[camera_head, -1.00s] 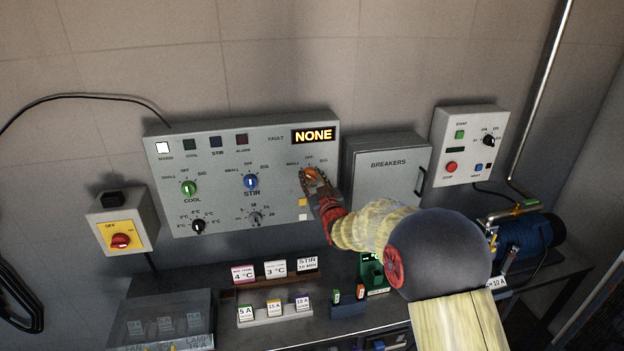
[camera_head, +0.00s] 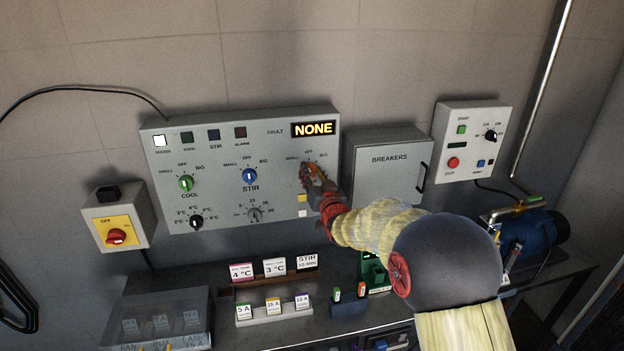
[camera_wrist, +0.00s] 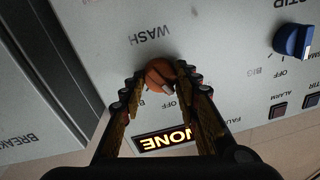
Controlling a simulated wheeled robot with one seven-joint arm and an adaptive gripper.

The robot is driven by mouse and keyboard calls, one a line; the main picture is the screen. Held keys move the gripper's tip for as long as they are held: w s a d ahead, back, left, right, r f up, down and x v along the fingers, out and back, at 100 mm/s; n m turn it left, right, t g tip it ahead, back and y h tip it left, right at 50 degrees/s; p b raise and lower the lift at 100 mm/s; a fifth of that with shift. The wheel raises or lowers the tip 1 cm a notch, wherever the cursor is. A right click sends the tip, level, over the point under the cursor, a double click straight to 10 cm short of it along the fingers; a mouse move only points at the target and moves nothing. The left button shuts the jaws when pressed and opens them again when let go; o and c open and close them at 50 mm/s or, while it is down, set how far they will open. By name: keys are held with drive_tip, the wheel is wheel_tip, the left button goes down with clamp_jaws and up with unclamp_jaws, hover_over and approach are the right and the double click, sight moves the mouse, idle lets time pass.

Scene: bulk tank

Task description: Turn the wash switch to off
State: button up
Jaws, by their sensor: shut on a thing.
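The wash switch is an orange-brown knob (camera_wrist: 160,73) under the WASH label in the wrist view. In the head view the knob (camera_head: 312,170) is on the right of the grey control panel (camera_head: 215,212), largely covered by my gripper (camera_head: 314,173). My gripper (camera_wrist: 160,80) is shut on the knob, one finger on each side. A pale mark shows on the knob's lower side in the upside-down wrist view. My fingers hide most of its position labels, so I cannot tell its exact setting.
The blue STIR knob (camera_head: 250,176) and green COOL knob (camera_head: 186,183) are left of the wash switch. The fault display (camera_head: 313,129) reads NONE. A breaker box (camera_head: 388,180) stands close on the right. A bench with label cards (camera_head: 275,267) lies below.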

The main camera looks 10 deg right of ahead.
drive_tip(key=m+b, duration=0.2)
drive_tip(key=m, duration=0.3)
idle(0.5)
drive_tip(key=o, duration=1.2)
drive_tip(key=shift+c, duration=0.2)
drive_tip(key=s, duration=1.2)
drive_tip(key=shift+d+f, duration=0.35)
drive_tip(key=shift+f, duration=0.1)
